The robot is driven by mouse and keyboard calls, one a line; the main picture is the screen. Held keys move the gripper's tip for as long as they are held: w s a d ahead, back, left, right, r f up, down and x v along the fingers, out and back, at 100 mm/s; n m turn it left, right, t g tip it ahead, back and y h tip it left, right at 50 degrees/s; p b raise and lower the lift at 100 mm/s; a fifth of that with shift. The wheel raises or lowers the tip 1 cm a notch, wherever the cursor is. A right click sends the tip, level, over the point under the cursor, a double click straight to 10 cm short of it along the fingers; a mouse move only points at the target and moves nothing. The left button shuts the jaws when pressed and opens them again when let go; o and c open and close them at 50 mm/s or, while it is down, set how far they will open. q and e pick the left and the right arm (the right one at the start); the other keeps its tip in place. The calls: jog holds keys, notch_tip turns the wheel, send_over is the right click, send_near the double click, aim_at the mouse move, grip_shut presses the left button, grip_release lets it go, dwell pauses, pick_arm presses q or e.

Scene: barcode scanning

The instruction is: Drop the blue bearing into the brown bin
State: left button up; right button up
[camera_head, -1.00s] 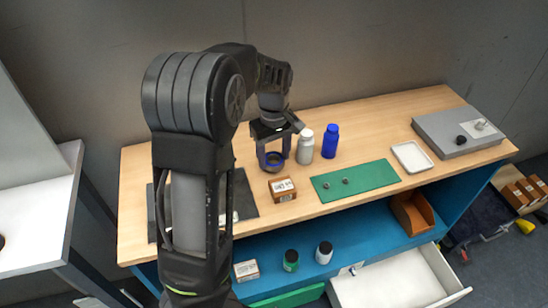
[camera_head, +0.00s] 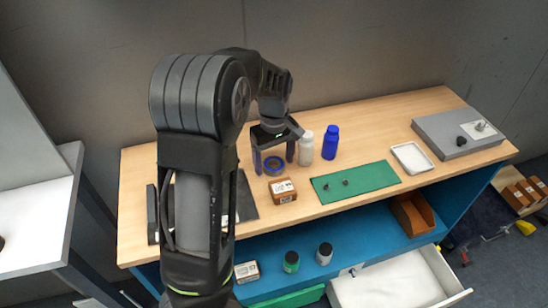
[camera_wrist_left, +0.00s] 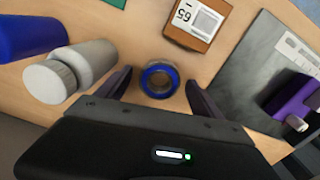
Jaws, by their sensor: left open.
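The blue bearing (camera_head: 273,172) is a blue ring near the left part of the wooden table, behind a small brown labelled box. In the left wrist view the bearing (camera_wrist_left: 146,82) lies between the two dark fingertips. My left gripper (camera_head: 274,160) is open around the bearing, one finger on each side. In the left wrist view my left gripper (camera_wrist_left: 158,90) shows gaps between its fingers and the bearing. The brown bin (camera_head: 412,213) is on the blue shelf below the table top, to the right. My right gripper is not in view.
A white bottle (camera_head: 306,148) and a blue bottle (camera_head: 330,142) stand close right of the gripper. The small brown box (camera_head: 283,190) is in front. A green mat (camera_head: 372,177), a white tray (camera_head: 412,157) and a grey device (camera_head: 450,140) are farther right.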

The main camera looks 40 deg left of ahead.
aim_at(274, 164)
pick_arm(q)
notch_tip(274, 164, up, 12)
jog(key=shift+r, duration=0.2)
dwell(0.4)
dwell(0.4)
